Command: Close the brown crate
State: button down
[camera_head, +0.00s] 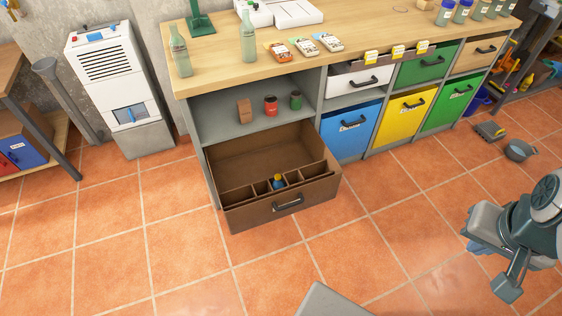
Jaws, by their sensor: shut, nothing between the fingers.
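The brown crate (253,219) is a drawer-like box at the lower left of the workbench. It is pulled well out over the floor, and its open top shows a large rear space and small front compartments. Its dark handle (288,203) is on the front face. A small blue item with a yellow top (278,182) stands in a front compartment. My gripper (508,292) is at the lower right, shut and empty, well away from the crate and touching nothing that I can see.
The workbench (240,55) holds bottles and packets. A shelf above the crate holds a red can (270,106) and other small items. Blue (350,130), yellow (403,116) and green crates sit to the right. A grey pan (520,151) lies on the floor. The tiles before the crate are clear.

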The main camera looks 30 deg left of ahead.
aim_at(244, 170)
jog(key=u, duration=0.1)
jog(key=i, duration=0.6)
jog(key=u, duration=0.9)
jog(key=i, duration=0.35)
jog(key=u, duration=0.35)
